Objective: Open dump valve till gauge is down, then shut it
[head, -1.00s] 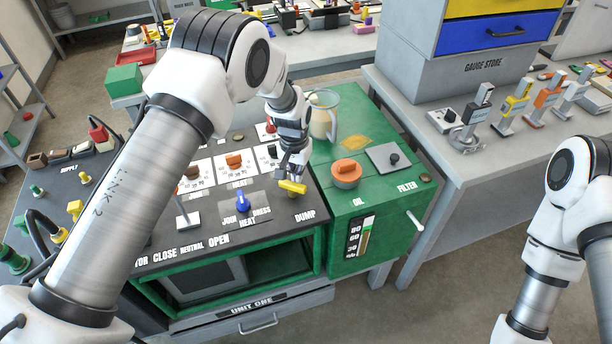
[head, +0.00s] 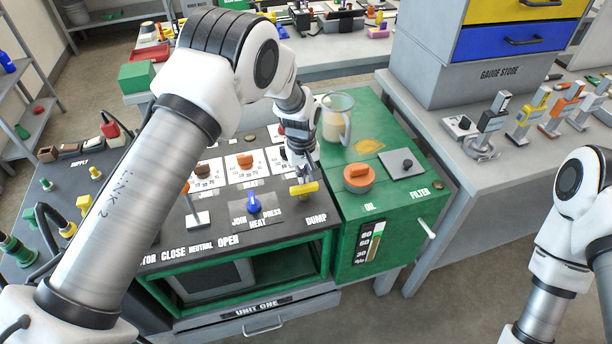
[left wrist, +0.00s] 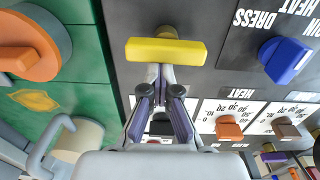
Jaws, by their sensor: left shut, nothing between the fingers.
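The yellow dump valve handle (head: 304,189) sits on the dark panel above the DUMP label. My left gripper (head: 304,178) is at it, pointing down, shut and empty. In the left wrist view the yellow handle (left wrist: 165,51) lies crosswise just beyond the closed fingertips (left wrist: 164,72). I cannot tell whether they touch it. White dial plates with orange and brown knobs (head: 245,161) show on the panel, partly behind my left arm. I cannot make out a gauge needle. My right gripper is out of view.
A blue knob (head: 254,204) stands left of the yellow handle. To the right, the green oil unit (head: 349,214) carries an orange cap (head: 359,177), a clear jug (head: 336,118) and a level strip (head: 371,242). A grey bench (head: 436,130) stands farther right.

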